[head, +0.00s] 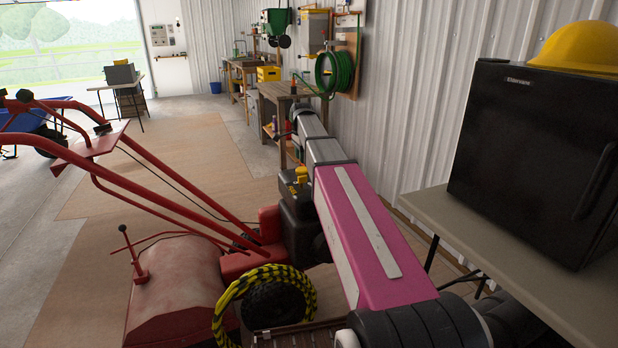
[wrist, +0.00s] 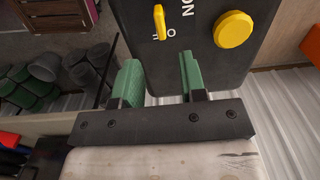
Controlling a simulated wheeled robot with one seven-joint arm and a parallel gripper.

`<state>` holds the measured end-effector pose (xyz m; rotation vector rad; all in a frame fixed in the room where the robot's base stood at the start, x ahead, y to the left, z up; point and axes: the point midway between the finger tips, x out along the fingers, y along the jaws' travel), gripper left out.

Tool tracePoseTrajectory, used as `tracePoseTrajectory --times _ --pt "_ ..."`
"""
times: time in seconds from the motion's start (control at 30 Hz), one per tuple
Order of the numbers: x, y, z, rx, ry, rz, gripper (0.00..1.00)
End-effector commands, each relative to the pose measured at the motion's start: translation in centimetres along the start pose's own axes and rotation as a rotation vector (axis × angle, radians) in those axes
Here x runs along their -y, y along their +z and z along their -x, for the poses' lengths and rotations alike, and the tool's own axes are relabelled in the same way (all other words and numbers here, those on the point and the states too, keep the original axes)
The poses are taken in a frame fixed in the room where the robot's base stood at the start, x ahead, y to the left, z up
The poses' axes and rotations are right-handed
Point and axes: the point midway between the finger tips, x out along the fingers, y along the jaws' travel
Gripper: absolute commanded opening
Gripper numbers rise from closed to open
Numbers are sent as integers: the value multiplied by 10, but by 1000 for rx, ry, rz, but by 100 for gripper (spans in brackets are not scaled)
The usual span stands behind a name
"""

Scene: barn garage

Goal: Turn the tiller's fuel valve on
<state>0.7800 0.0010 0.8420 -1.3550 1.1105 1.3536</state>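The red tiller (head: 175,285) stands on the floor, with its black engine (head: 298,215) partly behind my pink arm. In the wrist view, a black engine panel (wrist: 205,70) carries a small yellow lever (wrist: 159,22) beside small white marks. A round yellow knob (wrist: 234,30) is to its right, with white lettering that seems to read "ON" between them. I cannot tell for sure which one is the fuel valve. My gripper (wrist: 160,68) is open, its green fingers apart with nothing between them. The lever shows just beyond the fingertips, roughly in line with the gap. The head view does not show the gripper.
A table (head: 450,235) with a black mini fridge (head: 535,160) stands on the right by the metal wall. A workbench (head: 285,92) stands farther back. Open floor (head: 150,185) lies beyond the tiller.

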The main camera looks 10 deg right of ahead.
Motion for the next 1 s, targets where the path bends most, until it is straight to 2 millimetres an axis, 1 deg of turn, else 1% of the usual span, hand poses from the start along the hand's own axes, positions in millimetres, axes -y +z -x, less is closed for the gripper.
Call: tracePoseTrajectory --times 0.3,0.5,0.7,1.0 --pt "-1 1 -54 2 1 -2 38" --pt "0 1 -81 2 0 -2 38" --pt "0 1 -93 2 -1 -2 38" --pt "0 1 -95 2 -1 -2 38"
